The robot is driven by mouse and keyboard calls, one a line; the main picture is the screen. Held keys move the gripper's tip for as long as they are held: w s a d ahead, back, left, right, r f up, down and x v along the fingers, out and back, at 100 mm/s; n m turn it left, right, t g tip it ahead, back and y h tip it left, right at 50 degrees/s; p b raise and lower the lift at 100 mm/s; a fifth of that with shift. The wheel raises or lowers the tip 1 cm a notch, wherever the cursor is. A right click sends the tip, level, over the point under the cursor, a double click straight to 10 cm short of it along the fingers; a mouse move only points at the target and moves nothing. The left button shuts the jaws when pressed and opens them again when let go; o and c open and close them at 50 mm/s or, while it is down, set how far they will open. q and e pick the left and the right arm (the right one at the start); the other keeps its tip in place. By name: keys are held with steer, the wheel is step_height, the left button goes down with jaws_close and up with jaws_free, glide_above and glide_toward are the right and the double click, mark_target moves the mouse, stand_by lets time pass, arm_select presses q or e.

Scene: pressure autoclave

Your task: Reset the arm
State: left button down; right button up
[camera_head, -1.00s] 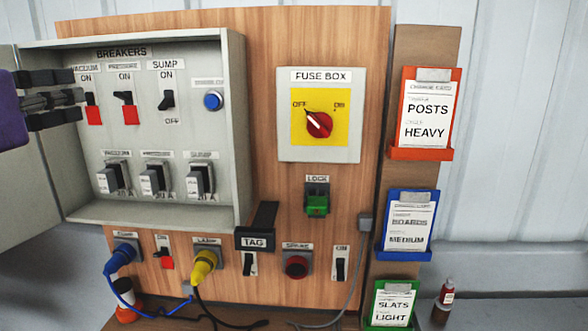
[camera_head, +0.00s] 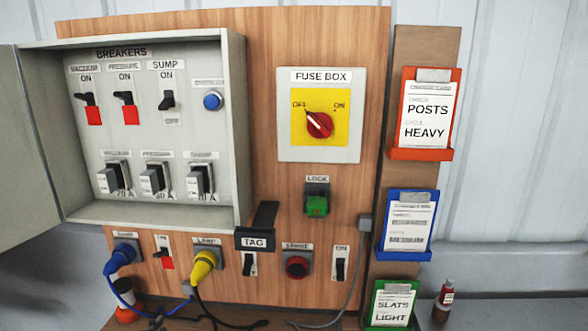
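No gripper or arm of mine shows in the head view now. The open breakers box (camera_head: 240,130) is at the left, with its door swung out to the left. Inside it are the vacuum switch (camera_head: 88,100), the pressure switch (camera_head: 125,98) and the sump switch (camera_head: 167,100). The vacuum and pressure switches each have a red patch below the lever. A blue button (camera_head: 213,101) sits to their right. Three fuses, one of them here (camera_head: 153,181), stand in the row below.
The fuse box (camera_head: 346,150) has a red knob (camera_head: 319,124) pointing towards OFF. A green lock (camera_head: 316,206) and a black TAG holder (camera_head: 255,241) are below. Blue (camera_head: 122,257) and yellow (camera_head: 203,265) plugs sit in lower sockets. Card holders hang at right, including a red one (camera_head: 421,154). A small bottle (camera_head: 444,298) stands at lower right.

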arm_select(q)
steer(key=s+d+f+n+g, duration=0.1)
steer(key=s+d+f, duration=0.3)
steer(key=s+f, duration=0.4)
steer(key=s+d+f+n+g, duration=0.1)
steer(key=s+d+f, duration=0.3)
steer(key=s+f, duration=0.4)
steer(key=s+d+f+g, duration=0.3)
steer(key=s+f, duration=0.5)
steer(key=s, duration=0.3)
steer(key=shift+d+f+n+g, duration=0.15)
steer(key=shift+d+n+g, duration=0.15)
steer(key=shift+d+n, duration=0.15)
